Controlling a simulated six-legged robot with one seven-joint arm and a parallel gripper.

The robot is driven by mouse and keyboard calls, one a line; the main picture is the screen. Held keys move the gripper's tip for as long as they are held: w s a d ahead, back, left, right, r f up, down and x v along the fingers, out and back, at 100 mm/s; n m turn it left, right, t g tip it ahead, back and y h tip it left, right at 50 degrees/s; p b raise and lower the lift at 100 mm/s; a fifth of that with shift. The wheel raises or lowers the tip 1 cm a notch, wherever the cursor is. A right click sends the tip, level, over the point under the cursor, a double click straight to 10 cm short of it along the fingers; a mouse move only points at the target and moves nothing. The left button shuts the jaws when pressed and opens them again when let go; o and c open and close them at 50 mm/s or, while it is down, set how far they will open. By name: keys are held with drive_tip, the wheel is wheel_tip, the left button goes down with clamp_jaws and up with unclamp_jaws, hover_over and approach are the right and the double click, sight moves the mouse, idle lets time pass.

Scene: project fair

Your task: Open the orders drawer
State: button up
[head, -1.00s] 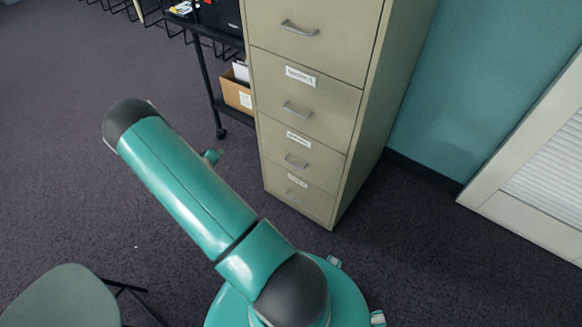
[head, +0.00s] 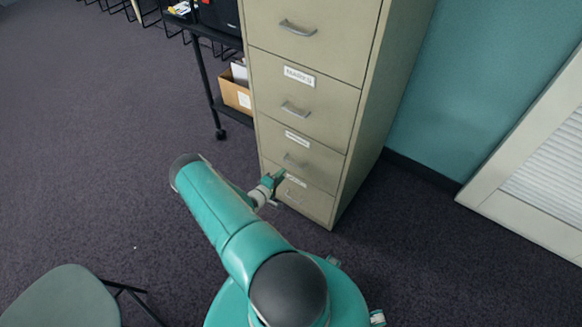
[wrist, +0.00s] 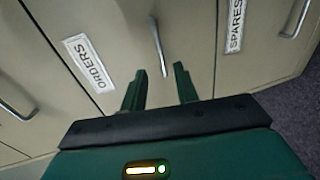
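The beige filing cabinet (head: 312,110) has a column of shut drawers. In the wrist view the ORDERS label (wrist: 90,62) is on the drawer whose slim metal handle (wrist: 157,47) lies ahead of my gripper (wrist: 160,72). That orders drawer (head: 325,157) is the third one down in the head view, with its handle (head: 293,161). My gripper is open and empty, its two dark green fingers either side of the handle's near end in the picture. I cannot tell whether the tips reach past the handle; no contact shows. In the head view my gripper (head: 278,180) is close to the cabinet's lower front.
The SPARES label (wrist: 235,25) and its handle (wrist: 297,17) are on the bottom drawer. A black wheeled cart (head: 208,85) with a cardboard box (head: 237,92) stands left of the cabinet. A chair (head: 65,297) is at lower left. Dark carpet before the cabinet is clear.

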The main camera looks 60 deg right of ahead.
drive_tip(key=x, duration=0.8)
clamp_jaws()
